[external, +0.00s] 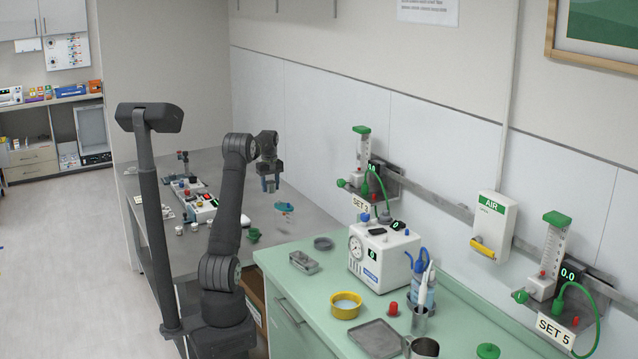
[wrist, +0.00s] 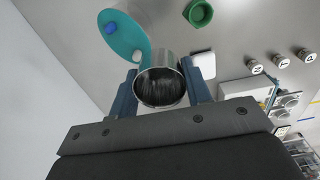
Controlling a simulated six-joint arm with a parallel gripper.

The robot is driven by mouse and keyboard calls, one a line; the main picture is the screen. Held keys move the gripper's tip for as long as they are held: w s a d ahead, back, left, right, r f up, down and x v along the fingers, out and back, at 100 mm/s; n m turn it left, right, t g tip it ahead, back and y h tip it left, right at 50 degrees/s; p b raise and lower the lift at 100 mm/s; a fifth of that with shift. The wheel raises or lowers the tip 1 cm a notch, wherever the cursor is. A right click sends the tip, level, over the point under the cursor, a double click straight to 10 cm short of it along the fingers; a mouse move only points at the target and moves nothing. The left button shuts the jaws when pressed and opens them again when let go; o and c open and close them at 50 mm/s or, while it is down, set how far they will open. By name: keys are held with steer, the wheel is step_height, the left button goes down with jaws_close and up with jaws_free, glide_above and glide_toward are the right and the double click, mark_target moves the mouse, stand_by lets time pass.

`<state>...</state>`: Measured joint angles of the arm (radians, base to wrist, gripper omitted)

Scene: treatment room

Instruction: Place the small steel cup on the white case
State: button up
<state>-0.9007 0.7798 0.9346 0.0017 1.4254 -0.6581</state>
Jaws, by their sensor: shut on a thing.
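The small steel cup (wrist: 162,88) is between the two blue fingers of my gripper (wrist: 163,92), its open mouth facing the wrist camera. In the external view my gripper (external: 269,184) points down above the grey table, and the cup is too small there to make out clearly. A small flat white object (wrist: 205,64), which looks like the white case, lies on the table just right of the cup in the wrist view, partly hidden by the right finger. In the external view it (external: 245,220) shows beside my arm, partly covered. The cup appears held above the table, apart from the case.
A teal oval tray (wrist: 130,40) with a blue and a white piece lies left of the cup in the wrist view. A green cup (wrist: 199,13) stands beyond the case. Several labelled jars (wrist: 280,62) and a white device (external: 203,208) stand to the side.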

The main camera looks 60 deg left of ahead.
steer(key=s+a+f, duration=0.3)
steer(key=f, duration=0.1)
steer(key=s+a+f, duration=0.3)
steer(key=a+f, duration=0.1)
steer(key=s+a+f, duration=0.3)
steer(key=a+f, duration=0.1)
steer(key=shift+f, duration=2.05)
steer(key=shift+d+f, duration=0.1)
steer(key=shift+f, duration=0.05)
steer(key=o, duration=1)
